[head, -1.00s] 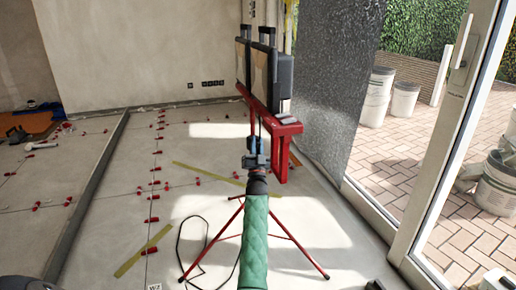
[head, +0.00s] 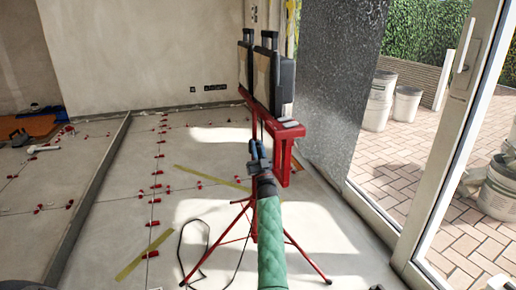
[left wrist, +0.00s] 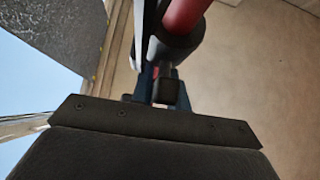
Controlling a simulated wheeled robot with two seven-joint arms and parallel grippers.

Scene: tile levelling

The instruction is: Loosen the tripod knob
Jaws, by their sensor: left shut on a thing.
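The red tripod (head: 249,224) stands on splayed legs on the tiled floor and carries two dark work lights (head: 286,80) on a red crossbar. My left gripper (head: 257,151), at the end of a green-sleeved arm, is at the tripod's upper post, just below the crossbar. In the left wrist view its blue fingers (left wrist: 158,82) are shut around a small dark knob (left wrist: 168,90), beside the red post (left wrist: 184,16) and its black collar. In the head view the gripper hides the knob. My right gripper is in neither view.
A black cable (head: 184,240) lies on the floor by the tripod's left leg. Red levelling clips (head: 155,199) dot the tile joints at left. A glass door (head: 455,150) stands open at right, with buckets (head: 405,105) outside.

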